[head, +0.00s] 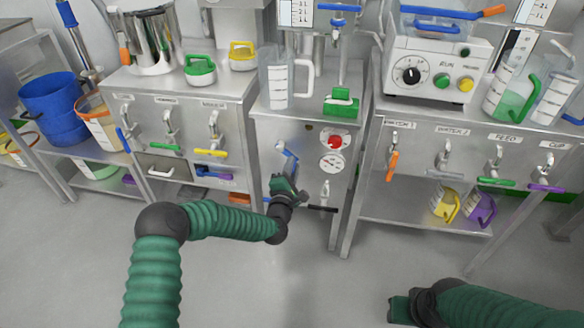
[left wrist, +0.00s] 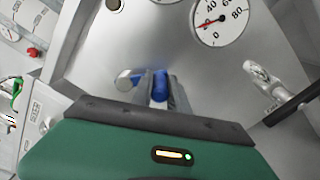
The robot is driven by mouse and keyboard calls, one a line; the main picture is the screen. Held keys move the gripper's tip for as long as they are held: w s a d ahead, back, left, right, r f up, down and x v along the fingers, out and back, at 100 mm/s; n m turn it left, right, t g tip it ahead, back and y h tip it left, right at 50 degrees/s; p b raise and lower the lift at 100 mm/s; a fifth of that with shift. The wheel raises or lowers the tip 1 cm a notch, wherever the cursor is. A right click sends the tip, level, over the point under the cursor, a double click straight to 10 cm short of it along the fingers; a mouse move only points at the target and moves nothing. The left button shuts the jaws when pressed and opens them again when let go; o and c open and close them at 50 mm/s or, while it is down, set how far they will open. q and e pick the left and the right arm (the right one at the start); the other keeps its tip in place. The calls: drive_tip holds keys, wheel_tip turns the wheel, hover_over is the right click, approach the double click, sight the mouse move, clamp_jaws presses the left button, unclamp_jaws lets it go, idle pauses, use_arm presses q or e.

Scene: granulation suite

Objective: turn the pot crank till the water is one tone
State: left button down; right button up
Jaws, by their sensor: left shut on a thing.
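My left gripper (head: 285,184) is at the front panel of the middle steel cabinet. It is shut on a blue handle, which shows between the fingers in the left wrist view (left wrist: 160,84). A blue part on metal (head: 287,150) shows just above the gripper in the head view; I take it for the crank, though the gripper hides much of it. Which pot it belongs to is unclear, and no water being mixed can be made out. My right gripper (head: 403,308) is low at the right, away from the cabinets; its fingers are not clear.
A round gauge (head: 332,163) and a red button (head: 335,142) are beside the left gripper. A black-handled tap (head: 322,208) is below right. A steel pot (head: 152,42) stands left. The floor in front is clear.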

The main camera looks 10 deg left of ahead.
use_arm(q)
drive_tip(key=c, duration=1.3)
unclamp_jaws()
drive_tip(key=shift+s, duration=0.3)
drive_tip(key=s+p, duration=0.2)
drive_tip(key=s, duration=0.3)
drive_tip(key=s+p, duration=0.2)
drive_tip(key=s, duration=0.4)
drive_tip(key=s+p, duration=0.2)
drive_tip(key=s, duration=0.3)
drive_tip(key=shift+s+a+f, duration=0.1)
drive_tip(key=shift+s+a, duration=0.05)
drive_tip(key=shift+a, duration=0.1)
